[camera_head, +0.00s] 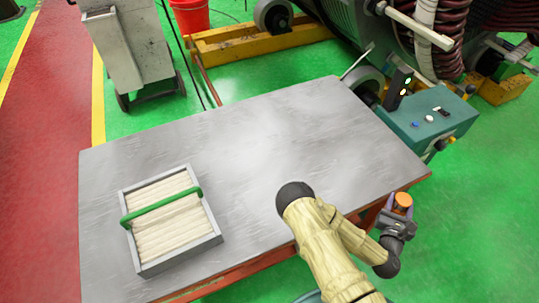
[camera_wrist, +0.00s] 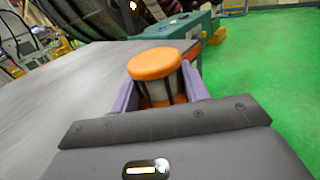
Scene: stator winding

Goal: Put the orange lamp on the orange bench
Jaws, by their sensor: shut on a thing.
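The orange lamp (camera_wrist: 155,66) has a round orange top, a caged pale body with dark bars and an orange base. My gripper (camera_wrist: 160,95) is shut on the lamp, with a purple finger on each side of it. In the head view the lamp (camera_head: 403,200) shows as a small orange cap in my gripper (camera_head: 399,212), at the right front edge of the bench. The bench (camera_head: 270,140) has a grey metal top and an orange-red frame below. I cannot tell the gap between lamp and bench top.
A grey tray with a green handle (camera_head: 160,212) sits on the left of the bench. A teal control box (camera_head: 425,122) with buttons stands at the right end. A large machine, a grey cart (camera_head: 137,45) and a red bucket (camera_head: 190,14) stand behind. The bench middle is clear.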

